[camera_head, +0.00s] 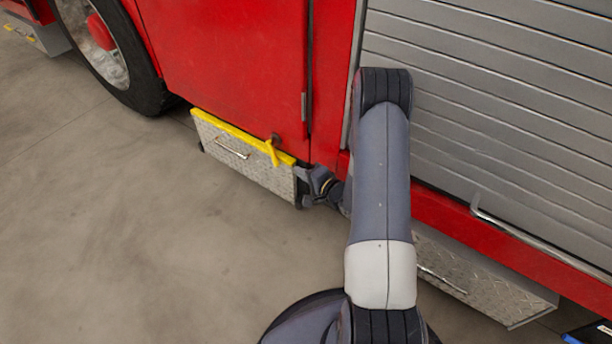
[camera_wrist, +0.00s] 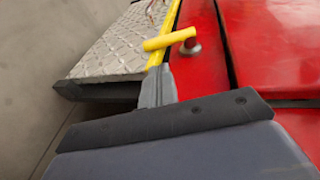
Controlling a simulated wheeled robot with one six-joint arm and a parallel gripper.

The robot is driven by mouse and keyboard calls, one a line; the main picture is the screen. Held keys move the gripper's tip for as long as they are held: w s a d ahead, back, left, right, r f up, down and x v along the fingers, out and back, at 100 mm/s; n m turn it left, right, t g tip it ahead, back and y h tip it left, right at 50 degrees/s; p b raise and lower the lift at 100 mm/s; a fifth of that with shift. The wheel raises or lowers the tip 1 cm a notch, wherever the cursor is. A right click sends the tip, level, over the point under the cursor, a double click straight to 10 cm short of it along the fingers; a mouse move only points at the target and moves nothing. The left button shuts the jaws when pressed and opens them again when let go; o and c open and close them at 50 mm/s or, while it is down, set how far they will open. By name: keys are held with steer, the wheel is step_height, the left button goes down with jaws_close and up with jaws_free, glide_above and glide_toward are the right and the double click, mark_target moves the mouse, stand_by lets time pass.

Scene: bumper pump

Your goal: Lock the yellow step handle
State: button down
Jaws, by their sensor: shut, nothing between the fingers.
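The yellow step handle (camera_head: 271,152) sits on a dark round pivot at the right part of the yellow-edged metal step (camera_head: 231,150), below the red door. In the head view it hangs slanted downward across the step's front. In the wrist view the yellow handle (camera_wrist: 170,40) sticks out from its pivot on the red panel, over the yellow edge. My gripper (camera_head: 303,180) is at the step's right end, to the right of and below the handle. In the wrist view its shut finger (camera_wrist: 157,85) points toward the handle, with nothing held. I cannot tell whether they touch.
The red truck body (camera_head: 235,65) and grey roller shutter (camera_head: 490,95) rise close behind. A second metal step (camera_head: 480,285) is at the lower right. A wheel (camera_head: 110,50) stands at the upper left. The concrete floor (camera_head: 110,235) in front is clear.

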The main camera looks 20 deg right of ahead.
mark_target(275, 161)
steer(key=b+x, duration=0.2)
steer(key=x, duration=0.7)
steer(key=shift+w+a+f, duration=0.1)
steer(key=shift+w+f, duration=0.05)
steer(key=shift+w, duration=0.1)
steer(key=b, duration=0.1)
steer(key=f+b, duration=0.1)
steer(key=b, duration=0.1)
steer(key=shift+w+a+f+t+y, duration=0.15)
steer(key=shift+t+y, duration=0.15)
steer(key=shift+t, duration=0.1)
steer(key=shift+w+a+f+t+b, duration=0.15)
steer(key=shift+t+b, duration=0.25)
steer(key=shift+b, duration=0.45)
steer(key=shift+w+a, duration=0.15)
steer(key=shift+w, duration=0.1)
steer(key=shift+s, duration=0.1)
